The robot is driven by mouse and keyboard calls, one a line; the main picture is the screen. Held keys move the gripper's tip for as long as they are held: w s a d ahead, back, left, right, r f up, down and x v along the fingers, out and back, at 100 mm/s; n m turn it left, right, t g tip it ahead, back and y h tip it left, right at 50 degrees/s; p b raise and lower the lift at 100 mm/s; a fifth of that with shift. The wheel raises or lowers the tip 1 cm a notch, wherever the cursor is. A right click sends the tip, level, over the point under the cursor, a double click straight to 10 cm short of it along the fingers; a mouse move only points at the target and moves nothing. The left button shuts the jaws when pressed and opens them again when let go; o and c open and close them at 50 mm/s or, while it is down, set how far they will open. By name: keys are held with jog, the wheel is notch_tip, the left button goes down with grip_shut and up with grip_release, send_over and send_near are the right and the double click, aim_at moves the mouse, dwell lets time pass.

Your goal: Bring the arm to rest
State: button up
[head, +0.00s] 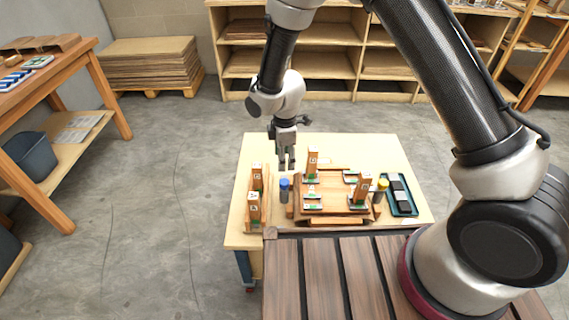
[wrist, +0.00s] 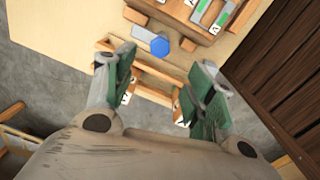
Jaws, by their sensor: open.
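My gripper (head: 287,163) hangs from the arm, pointing down over the left part of the pale work table (head: 375,151). It is open and empty, with its two green-padded fingers spread apart in the wrist view (wrist: 165,95). Below it and nearer to me stands a blue-capped bottle (head: 284,189), which shows in the wrist view as a blue cap (wrist: 159,46). A wooden rack with labelled upright blocks (head: 254,207) stands to the left of the bottle. The gripper appears apart from both.
A wooden form (head: 333,211) with several labelled blocks sits at the table's middle. A yellow-capped bottle (head: 381,187) and a teal tray (head: 404,207) are at its right. A workbench (head: 88,62) stands left and shelves (head: 335,62) behind. The floor between is clear.

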dwell(0.5)
jog(key=s+d+m+g+h, duration=0.2)
jog(key=s+d+m, duration=0.2)
jog(key=s+d, duration=0.1)
jog(key=s+d+r+m+t, duration=0.2)
jog(key=s+d+r+m, duration=0.3)
jog(key=d+r, duration=0.5)
jog(key=s+d+r+m+t+y, duration=0.1)
jog(key=s+d+r+m, duration=0.4)
jog(key=d+r, duration=0.5)
jog(key=s+d+r+m+t+y, duration=0.1)
jog(key=s+d+r+m+t, duration=0.2)
jog(key=r, duration=1.3)
jog(key=s+d+m, duration=0.2)
jog(key=s+d, duration=0.3)
jog(key=d, duration=0.1)
jog(key=shift+s+d+r+m, duration=0.15)
jog(key=shift+d+r+m, duration=0.15)
jog(key=shift+d, duration=0.1)
